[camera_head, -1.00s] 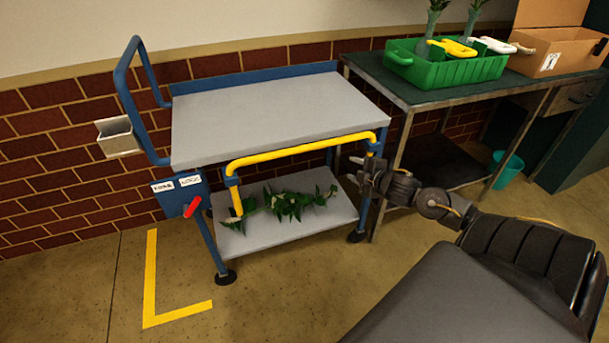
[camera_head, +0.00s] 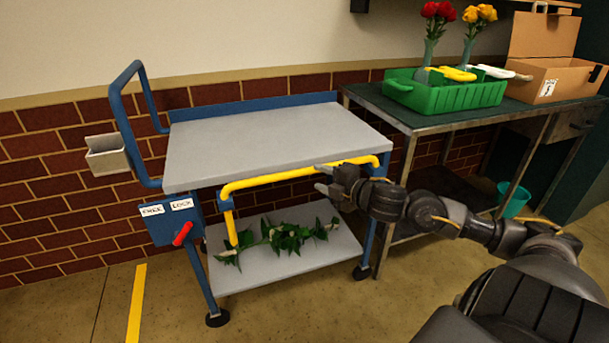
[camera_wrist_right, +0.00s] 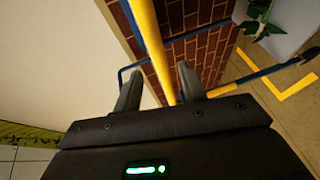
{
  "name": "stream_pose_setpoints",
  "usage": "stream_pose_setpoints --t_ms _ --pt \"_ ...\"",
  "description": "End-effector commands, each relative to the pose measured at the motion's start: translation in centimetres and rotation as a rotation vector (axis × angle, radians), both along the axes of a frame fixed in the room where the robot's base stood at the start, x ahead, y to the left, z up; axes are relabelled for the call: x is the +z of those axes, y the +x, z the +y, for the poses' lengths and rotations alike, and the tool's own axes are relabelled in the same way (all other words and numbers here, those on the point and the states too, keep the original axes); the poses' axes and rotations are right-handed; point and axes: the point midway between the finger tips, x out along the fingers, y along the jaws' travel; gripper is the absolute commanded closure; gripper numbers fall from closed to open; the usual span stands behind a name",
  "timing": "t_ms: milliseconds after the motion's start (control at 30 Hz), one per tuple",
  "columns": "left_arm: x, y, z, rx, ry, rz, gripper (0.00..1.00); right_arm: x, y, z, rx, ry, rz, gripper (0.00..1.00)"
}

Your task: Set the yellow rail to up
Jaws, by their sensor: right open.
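The yellow rail (camera_head: 270,177) runs along the front of the blue and grey cart, its long bar just below the front edge of the top shelf (camera_head: 270,140). Its left leg (camera_head: 231,228) passes down through a blue holder. My right gripper (camera_head: 324,180) is open at the right half of the bar, with the fingers pointing left. In the right wrist view, the rail (camera_wrist_right: 151,40) runs between the two spread fingers (camera_wrist_right: 160,88) down toward the palm. I cannot tell whether either finger touches it. My left gripper is not in view.
A lower shelf (camera_head: 290,262) holds leafy green stems (camera_head: 288,237). A lock box with a red lever (camera_head: 183,234) is on the cart's left. A green crate (camera_head: 445,95) and a cardboard box (camera_head: 555,78) stand on the right bench. The top shelf is bare.

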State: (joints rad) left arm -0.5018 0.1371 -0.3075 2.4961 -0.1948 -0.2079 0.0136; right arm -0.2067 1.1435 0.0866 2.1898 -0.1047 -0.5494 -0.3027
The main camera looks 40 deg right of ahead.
Motion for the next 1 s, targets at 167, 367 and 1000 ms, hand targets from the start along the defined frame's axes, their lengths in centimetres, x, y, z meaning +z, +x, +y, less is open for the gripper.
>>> stream_pose_setpoints --t_ms 167,367,1000 --pt "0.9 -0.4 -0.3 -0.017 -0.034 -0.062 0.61 -0.3 2.3 0.1 -0.002 0.002 -0.005 0.59" --pt "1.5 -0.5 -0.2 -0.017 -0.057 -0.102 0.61 -0.8 4.7 0.3 0.0 0.001 -0.003 0.59" --pt "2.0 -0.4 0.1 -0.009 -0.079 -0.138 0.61 -1.2 6.9 0.5 0.001 -0.001 0.0 0.6"
